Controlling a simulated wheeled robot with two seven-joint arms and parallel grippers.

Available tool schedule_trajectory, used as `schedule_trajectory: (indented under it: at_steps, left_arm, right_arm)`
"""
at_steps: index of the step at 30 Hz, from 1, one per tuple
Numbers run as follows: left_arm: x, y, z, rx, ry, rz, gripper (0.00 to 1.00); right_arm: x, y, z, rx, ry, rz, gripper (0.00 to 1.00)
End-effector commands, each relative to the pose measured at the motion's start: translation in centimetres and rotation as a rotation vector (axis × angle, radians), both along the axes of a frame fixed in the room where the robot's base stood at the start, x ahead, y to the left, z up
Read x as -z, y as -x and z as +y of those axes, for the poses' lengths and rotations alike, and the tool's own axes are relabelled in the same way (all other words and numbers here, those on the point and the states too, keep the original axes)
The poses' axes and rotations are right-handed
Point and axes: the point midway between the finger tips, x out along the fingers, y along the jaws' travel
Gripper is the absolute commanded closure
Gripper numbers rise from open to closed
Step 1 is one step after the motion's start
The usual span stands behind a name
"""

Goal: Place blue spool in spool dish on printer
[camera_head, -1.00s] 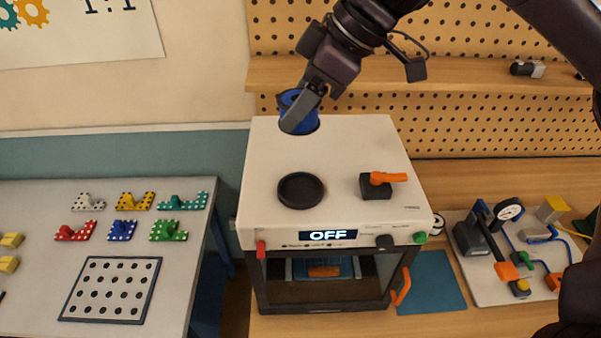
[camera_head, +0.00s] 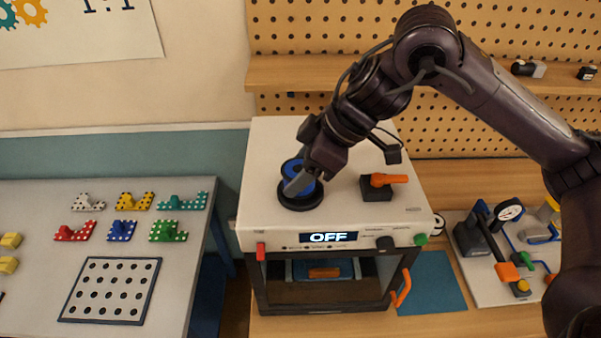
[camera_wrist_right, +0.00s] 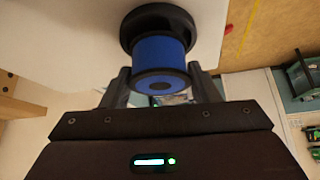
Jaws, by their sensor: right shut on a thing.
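The blue spool (camera_head: 292,170) is in my right gripper (camera_head: 300,178), over the round black spool dish (camera_head: 301,201) on top of the white printer (camera_head: 266,150). In the right wrist view the blue spool (camera_wrist_right: 160,60) sits between the two fingers of my right gripper (camera_wrist_right: 158,85), with the black dish (camera_wrist_right: 157,17) right at its far end. The spool looks upright and at or just above the dish; I cannot tell whether it touches the bottom. My fingers hide part of the spool. My left gripper is out of view.
A black block with an orange lever (camera_head: 388,179) stands on the printer right of the dish. The printer's front display (camera_head: 328,237) reads OFF. A table (camera_head: 190,260) with coloured studded pieces is at left. A pegboard shelf (camera_head: 290,73) runs behind.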

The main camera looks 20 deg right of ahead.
Motion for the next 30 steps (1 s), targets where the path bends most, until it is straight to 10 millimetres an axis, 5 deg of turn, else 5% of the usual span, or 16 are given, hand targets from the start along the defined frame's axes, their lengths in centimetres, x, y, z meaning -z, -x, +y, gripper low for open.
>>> schedule_trajectory:
  at_steps: [16,17,21,30]
  left_arm:
    - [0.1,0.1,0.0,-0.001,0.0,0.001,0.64]
    - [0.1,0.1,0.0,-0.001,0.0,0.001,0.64]
    - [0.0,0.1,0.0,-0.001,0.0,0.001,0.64]
    - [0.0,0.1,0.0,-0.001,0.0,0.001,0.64]
  right_arm:
    - [1.7,0.0,0.0,0.001,-0.001,-0.001,0.71]
    - [1.7,0.0,0.0,0.0,0.0,0.0,0.44]
    - [1.6,0.0,0.0,0.001,0.0,-0.001,0.25]
    - [1.5,0.0,0.0,0.001,-0.001,-0.001,0.23]
